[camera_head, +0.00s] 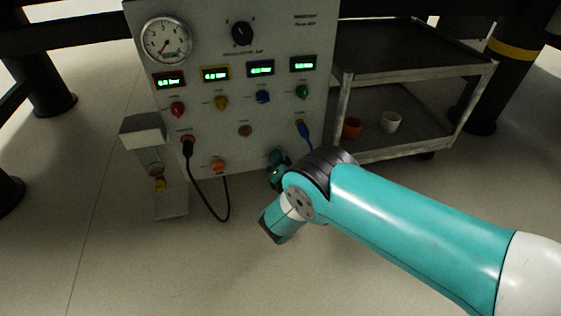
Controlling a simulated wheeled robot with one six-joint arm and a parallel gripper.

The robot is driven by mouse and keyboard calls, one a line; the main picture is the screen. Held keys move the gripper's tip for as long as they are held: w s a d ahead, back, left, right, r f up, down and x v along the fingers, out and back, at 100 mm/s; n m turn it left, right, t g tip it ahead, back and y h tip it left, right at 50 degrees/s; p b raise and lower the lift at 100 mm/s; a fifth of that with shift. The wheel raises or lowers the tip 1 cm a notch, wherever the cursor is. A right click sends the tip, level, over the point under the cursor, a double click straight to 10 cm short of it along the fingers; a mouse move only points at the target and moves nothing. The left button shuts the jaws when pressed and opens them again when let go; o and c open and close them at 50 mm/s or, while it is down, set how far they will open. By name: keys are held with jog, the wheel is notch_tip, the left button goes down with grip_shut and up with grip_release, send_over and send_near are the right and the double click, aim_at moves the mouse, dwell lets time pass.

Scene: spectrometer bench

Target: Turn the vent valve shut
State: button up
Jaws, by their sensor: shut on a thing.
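My gripper (277,160) is at the lower right of the grey instrument panel (255,185), its tip up against the panel face. It is shut on what appears to be the vent valve's handle. The handle is hidden behind the gripper and wrist, so I cannot see its angle. My teal arm comes in from the lower right and covers the panel's lower right corner.
The panel carries a round gauge (166,41), a black selector knob (242,33), several coloured knobs and lit displays. A black cable (228,200) loops below. A shelf cart (400,148) holds an orange cup (352,127) and a white cup (390,122).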

jog(key=shift+n, duration=0.9)
jog(key=o, duration=0.9)
